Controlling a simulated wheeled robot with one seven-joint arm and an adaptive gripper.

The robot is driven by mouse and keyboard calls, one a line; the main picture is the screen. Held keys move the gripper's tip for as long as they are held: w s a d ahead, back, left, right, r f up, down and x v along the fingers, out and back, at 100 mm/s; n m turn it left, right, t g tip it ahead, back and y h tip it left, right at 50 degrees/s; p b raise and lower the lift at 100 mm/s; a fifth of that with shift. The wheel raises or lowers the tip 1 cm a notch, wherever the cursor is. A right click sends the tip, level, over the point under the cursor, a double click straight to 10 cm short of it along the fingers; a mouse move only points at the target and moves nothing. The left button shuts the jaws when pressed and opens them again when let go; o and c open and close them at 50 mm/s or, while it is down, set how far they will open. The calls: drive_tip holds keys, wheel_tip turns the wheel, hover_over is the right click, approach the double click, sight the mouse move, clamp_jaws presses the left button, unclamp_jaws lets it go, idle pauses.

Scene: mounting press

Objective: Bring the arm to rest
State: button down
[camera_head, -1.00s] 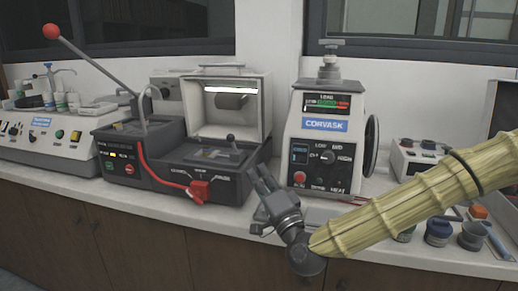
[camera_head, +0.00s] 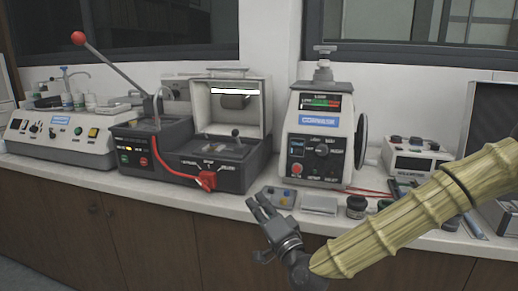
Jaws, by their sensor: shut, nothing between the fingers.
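My gripper (camera_head: 262,206) is shut and empty in front of the counter's front edge, at the lower middle of the head view. It points up and to the left, apart from the machines. My arm, in a tan ribbed sleeve, runs from the right edge down to the gripper. The mounting press (camera_head: 315,140), white with a dark control panel and a handwheel on its right side, stands upright on the counter behind the gripper.
A white unit (camera_head: 60,135) is at far left. Small jars (camera_head: 356,206) and a small white device (camera_head: 415,160) are at right. The floor at lower left is clear.

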drive_tip(key=s+f+n+g+h, duration=0.1)
drive_tip(key=s+f+g, duration=0.25)
drive_tip(key=f, duration=0.95)
drive_tip(key=s+f+n+g+h, duration=0.1)
drive_tip(key=s+f+n+g, duration=0.2)
drive_tip(key=f, duration=0.9)
drive_tip(key=s+d+f+g+h, duration=0.2)
drive_tip(key=s+d+f+g, duration=0.15)
drive_tip(key=s+f, duration=0.45)
drive_tip(key=s+d+f+g+h, duration=0.2)
drive_tip(key=s+d+f, duration=0.4)
drive_tip(key=f, duration=0.5)
drive_tip(key=s+d+f+n+g+h, duration=0.2)
drive_tip(key=s+d+f+g, duration=0.15)
drive_tip(key=s+d, duration=0.5)
drive_tip(key=s+d+f+n+g+h, duration=0.1)
drive_tip(key=s+d+f+g+h, duration=0.3)
drive_tip(key=s, duration=0.8)
wheel_tip(320, 180, up, 16)
drive_tip(key=d+t+y+p, duration=0.1)
drive_tip(key=p, duration=1.5)
drive_tip(key=shift+w+f+y+p, duration=0.2)
drive_tip(key=shift+f+y+p, duration=0.05)
drive_tip(key=shift+y+p, duration=0.15)
